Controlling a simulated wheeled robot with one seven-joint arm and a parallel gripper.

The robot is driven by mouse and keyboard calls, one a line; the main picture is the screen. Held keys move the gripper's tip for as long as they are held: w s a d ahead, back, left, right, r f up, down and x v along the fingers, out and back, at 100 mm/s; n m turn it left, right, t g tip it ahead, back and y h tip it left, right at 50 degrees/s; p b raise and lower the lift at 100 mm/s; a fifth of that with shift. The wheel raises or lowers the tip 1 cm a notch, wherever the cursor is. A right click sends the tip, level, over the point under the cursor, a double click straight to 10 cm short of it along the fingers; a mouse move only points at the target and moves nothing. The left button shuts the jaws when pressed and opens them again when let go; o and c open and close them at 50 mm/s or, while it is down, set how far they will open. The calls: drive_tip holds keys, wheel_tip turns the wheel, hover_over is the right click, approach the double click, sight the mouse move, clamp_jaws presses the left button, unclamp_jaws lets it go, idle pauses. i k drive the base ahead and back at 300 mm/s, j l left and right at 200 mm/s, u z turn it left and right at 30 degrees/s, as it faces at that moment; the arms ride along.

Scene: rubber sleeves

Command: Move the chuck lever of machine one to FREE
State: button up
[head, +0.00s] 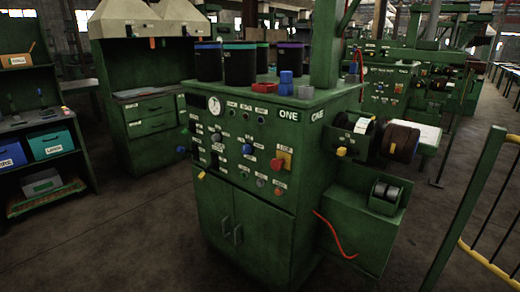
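Machine one (270,215) is the green cabinet marked ONE in the middle of the head view. On its right side is a spindle unit with a small yellow handle (341,152) at its near end and a dark roll (400,142) beyond. This handle may be the chuck lever, but I cannot tell for sure. My gripper is not in view.
Dark bins (240,66) and small red and blue blocks stand on the machine's top. A red curved bar (335,235) sticks out low on its right side. A yellow railing (485,262) stands at the right. A shelf with boxes (50,144) is left. Floor in front is clear.

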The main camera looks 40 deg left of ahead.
sight(180, 150)
drive_tip(key=u, duration=1.95)
drive_tip(key=i+j, duration=0.1)
drive_tip(key=i, duration=0.5)
drive_tip(key=i+j, duration=0.1)
drive_tip(key=i, duration=0.5)
drive_tip(key=i+j, duration=0.15)
drive_tip(key=i, duration=0.45)
drive_tip(key=i+j+z, duration=0.1)
drive_tip(key=i, duration=0.5)
